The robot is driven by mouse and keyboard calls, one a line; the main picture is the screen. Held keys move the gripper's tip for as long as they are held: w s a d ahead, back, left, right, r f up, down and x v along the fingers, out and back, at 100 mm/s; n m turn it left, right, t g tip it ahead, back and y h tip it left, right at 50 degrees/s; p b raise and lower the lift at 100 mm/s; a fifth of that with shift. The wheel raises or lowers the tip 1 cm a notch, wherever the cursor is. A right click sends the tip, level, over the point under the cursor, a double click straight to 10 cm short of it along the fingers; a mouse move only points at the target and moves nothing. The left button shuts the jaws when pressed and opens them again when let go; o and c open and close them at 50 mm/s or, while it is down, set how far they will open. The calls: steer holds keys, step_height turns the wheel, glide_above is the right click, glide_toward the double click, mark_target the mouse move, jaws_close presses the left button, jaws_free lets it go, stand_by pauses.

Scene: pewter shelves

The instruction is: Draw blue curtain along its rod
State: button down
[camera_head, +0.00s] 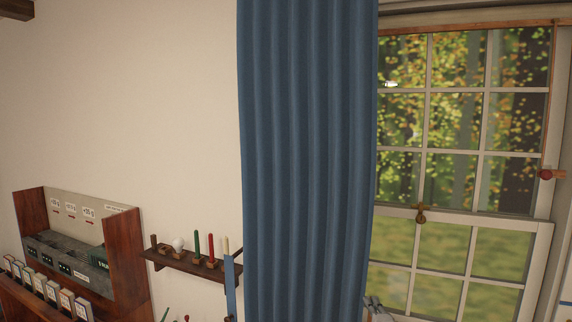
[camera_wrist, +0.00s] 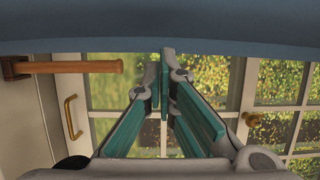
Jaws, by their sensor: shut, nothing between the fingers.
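The blue curtain (camera_head: 308,160) hangs in vertical folds in the head view and covers the left side of the window. Its top and its rod are out of that view. In the wrist view a blue band of the curtain (camera_wrist: 160,32) crosses the top, just beyond or above my fingertips. My gripper (camera_wrist: 165,72) has teal-padded fingers that are closed together at the tips with nothing between them. I cannot tell whether the fingertips touch the cloth. In the head view a small grey part shows at the curtain's lower right edge; I cannot tell what it is.
A small shelf with candles (camera_head: 190,262) and a wooden rack (camera_head: 125,250) stand left of the curtain. The wrist view shows a wooden peg (camera_wrist: 75,67) and brass handle (camera_wrist: 70,118).

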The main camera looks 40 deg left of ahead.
mark_target(330, 296)
steer(key=s+a, duration=0.1)
steer(key=a, duration=0.3)
steer(key=s+a, duration=0.1)
steer(key=a, duration=0.3)
steer(key=s+a, duration=0.2)
steer(key=a, duration=0.2)
steer(key=shift+s+a, duration=0.1)
steer(key=shift+a, duration=0.2)
steer(key=shift+s+d, duration=0.15)
steer(key=shift+d, duration=0.25)
steer(key=v, duration=1)
steer(key=shift+d, duration=0.15)
